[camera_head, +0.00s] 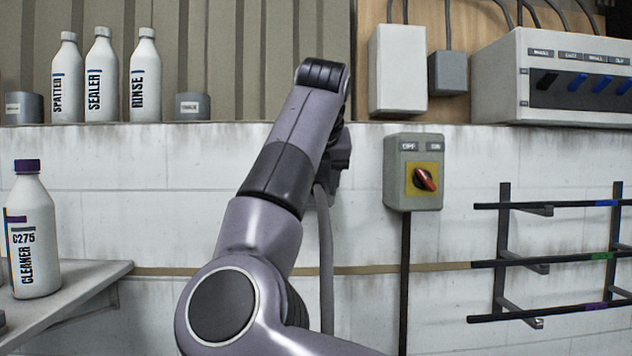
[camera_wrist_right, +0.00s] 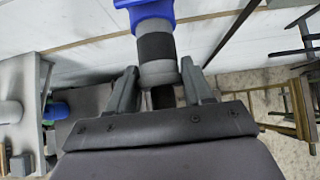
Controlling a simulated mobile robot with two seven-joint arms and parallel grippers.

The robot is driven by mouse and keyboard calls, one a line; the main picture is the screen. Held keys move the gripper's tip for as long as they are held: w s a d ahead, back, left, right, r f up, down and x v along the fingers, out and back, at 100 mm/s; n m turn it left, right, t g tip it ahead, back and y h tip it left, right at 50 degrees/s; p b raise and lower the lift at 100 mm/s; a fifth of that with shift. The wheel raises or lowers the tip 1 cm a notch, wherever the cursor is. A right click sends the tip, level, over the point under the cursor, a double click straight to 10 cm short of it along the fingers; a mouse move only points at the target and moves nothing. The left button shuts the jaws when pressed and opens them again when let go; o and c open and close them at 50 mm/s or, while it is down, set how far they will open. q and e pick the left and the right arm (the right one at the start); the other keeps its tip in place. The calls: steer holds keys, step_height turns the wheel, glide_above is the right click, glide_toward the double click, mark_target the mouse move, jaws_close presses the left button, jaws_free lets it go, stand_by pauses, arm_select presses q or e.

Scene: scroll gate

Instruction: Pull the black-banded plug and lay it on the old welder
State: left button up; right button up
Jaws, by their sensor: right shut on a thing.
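The black-banded plug (camera_wrist_right: 156,47) shows in the right wrist view as a grey cylinder with a wide black band. A blue part (camera_wrist_right: 150,11) is at its far end, cut off by the top edge. My right gripper (camera_wrist_right: 158,78) has its two fingers on either side of the grey body, shut on it. In the head view, my arm hides the plug and most of the gripper. A grey cable hangs down the wall just behind my arm. I cannot make out the old welder for certain in either view. My left gripper is not in view.
A switch box (camera_head: 414,172) with a red knob is right of my arm. A bar rack (camera_head: 503,245) is further right. A cleaner bottle (camera_head: 33,235) stands on a left shelf (camera_head: 90,285). Several bottles and a control box (camera_head: 500,85) sit on the ledge above.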

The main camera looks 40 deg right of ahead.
mark_target(317, 195)
steer(key=shift+r, duration=0.1)
jaws_close()
steer(key=shift+a, duration=0.1)
steer(key=shift+s, duration=0.15)
steer(key=shift+s+a, duration=0.1)
steer(key=shift+a, duration=0.05)
steer(key=shift+b, duration=0.3)
steer(key=shift+s+a+b, duration=1.2)
steer(key=shift+s+a, duration=0.15)
steer(key=shift+s, duration=0.3)
